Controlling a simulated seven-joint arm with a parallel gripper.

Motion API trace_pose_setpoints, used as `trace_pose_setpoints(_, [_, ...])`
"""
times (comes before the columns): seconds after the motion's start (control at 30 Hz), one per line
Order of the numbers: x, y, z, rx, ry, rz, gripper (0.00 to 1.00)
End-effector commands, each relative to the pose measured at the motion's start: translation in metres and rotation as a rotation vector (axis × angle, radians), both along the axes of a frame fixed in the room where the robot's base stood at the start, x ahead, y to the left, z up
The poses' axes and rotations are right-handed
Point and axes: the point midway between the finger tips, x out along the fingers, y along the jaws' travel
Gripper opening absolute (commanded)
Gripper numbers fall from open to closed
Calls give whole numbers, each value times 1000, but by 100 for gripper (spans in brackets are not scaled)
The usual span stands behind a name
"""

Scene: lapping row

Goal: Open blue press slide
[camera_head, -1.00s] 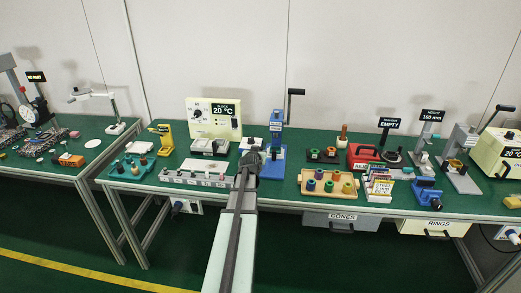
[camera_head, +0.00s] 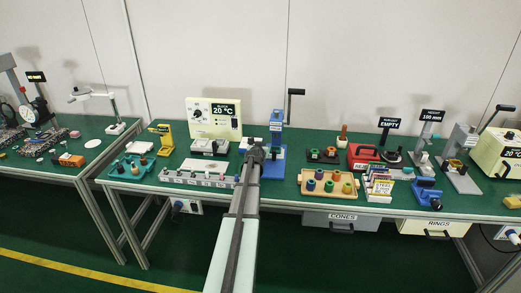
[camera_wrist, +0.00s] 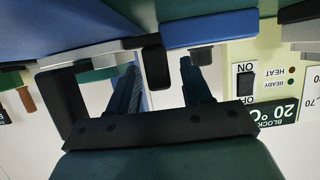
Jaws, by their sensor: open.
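The blue press (camera_head: 277,123) stands upright at the middle of the green bench, on a blue base (camera_head: 272,165). A black crank handle (camera_head: 295,92) sits at its top right. My gripper (camera_head: 254,152) is at the front left of the press and hides part of its lower front. In the wrist view, which is upside down, my gripper (camera_wrist: 160,67) is open. A black knob-like piece (camera_wrist: 155,68) appears between the two fingers, near a blue part (camera_wrist: 210,28) of the press. I cannot tell whether the fingers touch it.
Left of the press is a cream block heater (camera_head: 213,118) reading 20 °C, with a grey block rack (camera_head: 197,178) in front. A wooden tray of coloured pieces (camera_head: 328,197) lies to the right. A red box (camera_head: 362,157) stands farther right.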

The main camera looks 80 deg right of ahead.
Motion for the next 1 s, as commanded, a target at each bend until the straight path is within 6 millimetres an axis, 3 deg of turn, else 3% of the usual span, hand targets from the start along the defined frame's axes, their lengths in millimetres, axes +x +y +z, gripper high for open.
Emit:
trace_pose_setpoints(0.07, [0, 0, 0, 0, 0, 0, 47])
trace_pose_setpoints(0.57, [0, 0, 0, 0, 0, 0, 0])
trace_pose_setpoints(1.0, [0, 6, 0, 0, 0, 0, 0])
